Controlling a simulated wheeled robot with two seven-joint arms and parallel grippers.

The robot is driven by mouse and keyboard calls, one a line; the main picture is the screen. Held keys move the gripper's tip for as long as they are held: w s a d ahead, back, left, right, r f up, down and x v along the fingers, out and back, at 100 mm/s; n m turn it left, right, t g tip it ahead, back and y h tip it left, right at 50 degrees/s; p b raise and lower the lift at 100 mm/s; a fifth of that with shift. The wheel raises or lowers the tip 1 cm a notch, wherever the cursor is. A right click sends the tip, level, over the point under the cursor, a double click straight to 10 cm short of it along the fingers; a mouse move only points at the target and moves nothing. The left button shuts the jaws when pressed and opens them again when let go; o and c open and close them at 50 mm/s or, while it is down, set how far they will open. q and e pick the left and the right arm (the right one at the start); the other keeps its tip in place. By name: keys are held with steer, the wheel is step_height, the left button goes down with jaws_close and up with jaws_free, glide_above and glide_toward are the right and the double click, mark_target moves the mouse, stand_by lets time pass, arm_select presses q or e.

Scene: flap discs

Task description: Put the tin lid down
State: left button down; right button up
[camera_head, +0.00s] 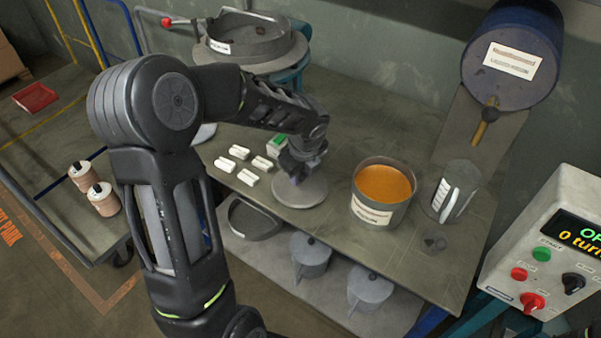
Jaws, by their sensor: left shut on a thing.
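The tin lid (301,191) is a flat, round grey disc at the front of the grey workbench (325,227), left of the open tin (382,192). My left gripper (297,172) is above the lid's middle, shut on it. Its fingertips are small and dark here, and they hide the part they grip. I cannot tell whether the lid touches the bench or hangs just above it. The open tin is grey with a pale label and holds orange stuff. My right gripper is not in view.
A grey canister (456,191) stands right of the tin. A control box (545,255) is at the far right. Lidded pots (370,290) stand on the lower shelf.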

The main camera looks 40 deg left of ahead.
arm_select(q)
steer(key=shift+f, duration=0.15)
steer(key=c, duration=1.1)
jaws_free()
steer(key=shift+c, duration=0.2)
steer(key=shift+r, duration=0.3)
steer(key=v, duration=1.1)
steer(key=shift+r, duration=0.35)
steer(key=shift+s, duration=0.15)
